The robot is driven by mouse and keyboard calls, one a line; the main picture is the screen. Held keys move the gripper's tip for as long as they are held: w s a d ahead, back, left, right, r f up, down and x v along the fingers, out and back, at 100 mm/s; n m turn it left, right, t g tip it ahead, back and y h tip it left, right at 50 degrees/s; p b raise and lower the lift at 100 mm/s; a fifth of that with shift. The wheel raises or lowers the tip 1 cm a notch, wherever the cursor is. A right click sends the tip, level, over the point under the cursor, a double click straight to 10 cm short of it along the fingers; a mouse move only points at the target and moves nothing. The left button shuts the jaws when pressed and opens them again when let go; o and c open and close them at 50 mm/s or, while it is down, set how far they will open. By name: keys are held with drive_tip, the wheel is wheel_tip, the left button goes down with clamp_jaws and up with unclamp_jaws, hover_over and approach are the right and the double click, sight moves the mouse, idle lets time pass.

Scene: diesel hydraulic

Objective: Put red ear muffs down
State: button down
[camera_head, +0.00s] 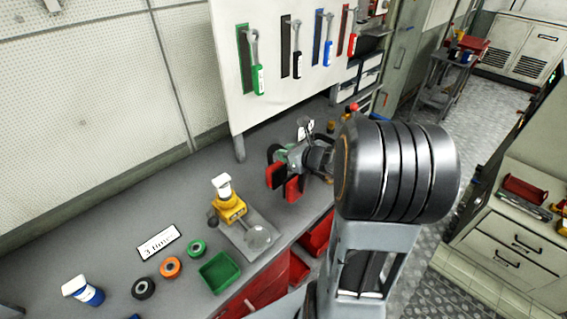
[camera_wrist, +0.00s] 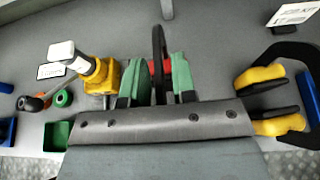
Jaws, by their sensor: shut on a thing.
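The red ear muffs (camera_head: 276,176) are at my gripper (camera_head: 284,155) in the head view, over the grey workbench (camera_head: 190,215) near its front edge. Both red cups show below the jaws. In the wrist view, my gripper's green fingers (camera_wrist: 158,72) are shut on the ear muffs, with the dark headband (camera_wrist: 158,40) and a bit of red between them. The cups are mostly hidden there. I cannot tell whether the cups touch the bench.
A yellow device (camera_head: 230,208) on a grey base stands left of my gripper. A green tray (camera_head: 219,272) and tape rolls (camera_head: 170,267) lie further left. Yellow ear muffs (camera_wrist: 262,77) lie to the right in the wrist view. A tool board (camera_head: 275,60) rises behind the bench.

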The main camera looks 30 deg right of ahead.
sight(276, 172)
drive_tip(key=f+b, duration=0.1)
drive_tip(key=f, duration=0.1)
drive_tip(key=f+b, duration=0.2)
drive_tip(key=shift+w+d, duration=0.1)
drive_tip(key=shift+w, duration=0.3)
drive_tip(key=shift+f, duration=0.15)
drive_tip(key=shift+f+b, duration=0.1)
drive_tip(key=shift+b, duration=0.3)
drive_tip(key=c, duration=0.9)
unclamp_jaws()
